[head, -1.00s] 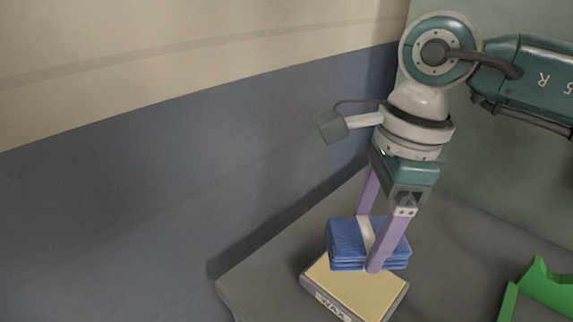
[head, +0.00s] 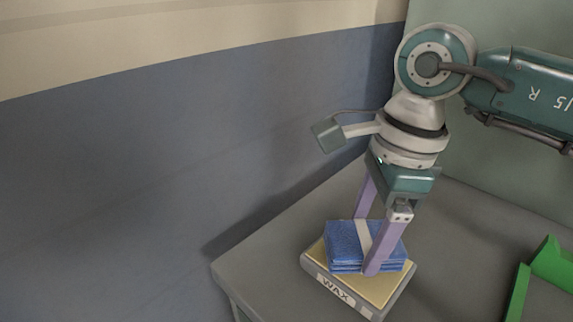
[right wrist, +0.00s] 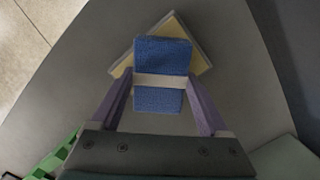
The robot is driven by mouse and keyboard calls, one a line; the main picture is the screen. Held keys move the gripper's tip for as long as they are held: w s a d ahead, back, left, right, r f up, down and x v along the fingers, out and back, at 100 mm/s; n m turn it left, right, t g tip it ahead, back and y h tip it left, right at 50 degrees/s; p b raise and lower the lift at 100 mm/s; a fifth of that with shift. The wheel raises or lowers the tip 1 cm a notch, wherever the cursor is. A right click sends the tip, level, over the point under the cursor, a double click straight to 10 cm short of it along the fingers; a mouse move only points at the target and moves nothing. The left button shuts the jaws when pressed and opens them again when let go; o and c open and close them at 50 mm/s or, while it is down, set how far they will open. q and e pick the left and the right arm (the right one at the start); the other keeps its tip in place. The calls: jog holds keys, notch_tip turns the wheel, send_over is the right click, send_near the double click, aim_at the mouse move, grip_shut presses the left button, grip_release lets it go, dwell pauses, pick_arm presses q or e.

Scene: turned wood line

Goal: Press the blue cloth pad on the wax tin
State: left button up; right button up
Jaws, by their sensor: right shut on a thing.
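The blue cloth pad (head: 345,243) is a folded stack with a pale band around it. My right gripper (head: 366,246) is shut on it, one purple finger on each side. The pad is over the wax tin (head: 339,289), a shallow grey box with a yellow top and a "WAX" label on its front. The pad looks low on the yellow top; whether it touches is hard to tell. In the right wrist view the pad (right wrist: 162,62) covers much of the tin, whose yellow corners (right wrist: 172,27) show around it. My left gripper is not in view.
The tin lies on a grey table (head: 270,262), close to its left corner. A green object (head: 545,268) stands on the table at the right. A blue and cream wall (head: 180,150) runs behind the left side. The table between tin and green object is clear.

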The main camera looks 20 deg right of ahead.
aim_at(366, 237)
jog(key=shift+f+b, duration=0.35)
dwell(0.4)
jog(key=shift+f, duration=0.15)
dwell(0.3)
jog(key=shift+f+b, duration=0.15)
jog(key=shift+b, duration=0.15)
dwell(0.7)
notch_tip(366, 237, up, 7)
jog(key=p, duration=0.5)
jog(key=shift+p, duration=0.3)
dwell(0.5)
